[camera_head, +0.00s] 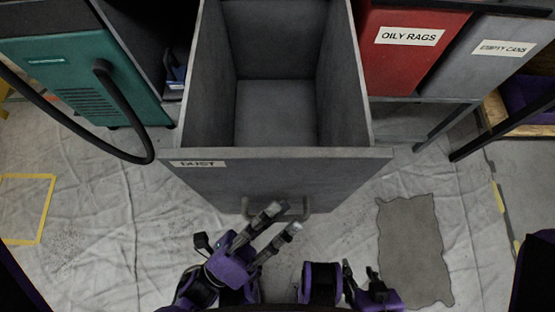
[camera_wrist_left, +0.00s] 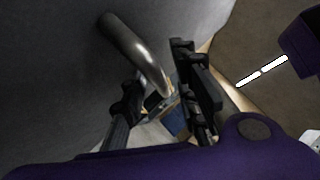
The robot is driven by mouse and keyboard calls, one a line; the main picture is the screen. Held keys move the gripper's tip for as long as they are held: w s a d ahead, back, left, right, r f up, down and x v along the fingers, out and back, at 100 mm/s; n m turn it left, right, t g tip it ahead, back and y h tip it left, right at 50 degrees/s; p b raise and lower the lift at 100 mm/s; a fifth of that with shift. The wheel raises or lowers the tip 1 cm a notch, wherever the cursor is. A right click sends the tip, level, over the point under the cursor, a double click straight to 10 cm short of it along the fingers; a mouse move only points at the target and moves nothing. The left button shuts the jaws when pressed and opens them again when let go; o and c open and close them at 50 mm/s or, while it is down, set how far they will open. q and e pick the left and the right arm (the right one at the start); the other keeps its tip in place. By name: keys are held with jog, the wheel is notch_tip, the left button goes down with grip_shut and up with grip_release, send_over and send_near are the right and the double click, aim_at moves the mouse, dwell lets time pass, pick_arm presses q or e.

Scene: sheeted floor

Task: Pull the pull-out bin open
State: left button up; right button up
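The grey pull-out bin (camera_head: 280,179), labelled DUST, stands open toward me in the head view, with its empty inside showing. Its metal handle (camera_head: 300,211) is on the lower front. My left gripper (camera_head: 281,220) is at the handle, with its two fingers spread apart. In the left wrist view the handle (camera_wrist_left: 140,52) passes between the spread fingers of the left gripper (camera_wrist_left: 165,100); I cannot tell whether they touch it. My right gripper (camera_head: 360,273) is low, right of the left one, apart from the bin, with its fingers apart and empty.
A red OILY RAGS bin (camera_head: 402,60) and a grey EMPTY CANS bin (camera_head: 490,55) stand at the right. A teal machine (camera_head: 75,75) with a black hose (camera_head: 125,115) is at the left. A dark patch (camera_head: 414,250) lies on the sheeted floor.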

pick_arm(q)
jog(key=shift+s+a, duration=0.1)
jog(key=shift+s, duration=0.05)
jog(key=s+a+f, duration=0.1)
jog(key=s+a, duration=0.8)
jog(key=a, duration=0.2)
jog(key=shift+s, duration=0.15)
dwell(0.4)
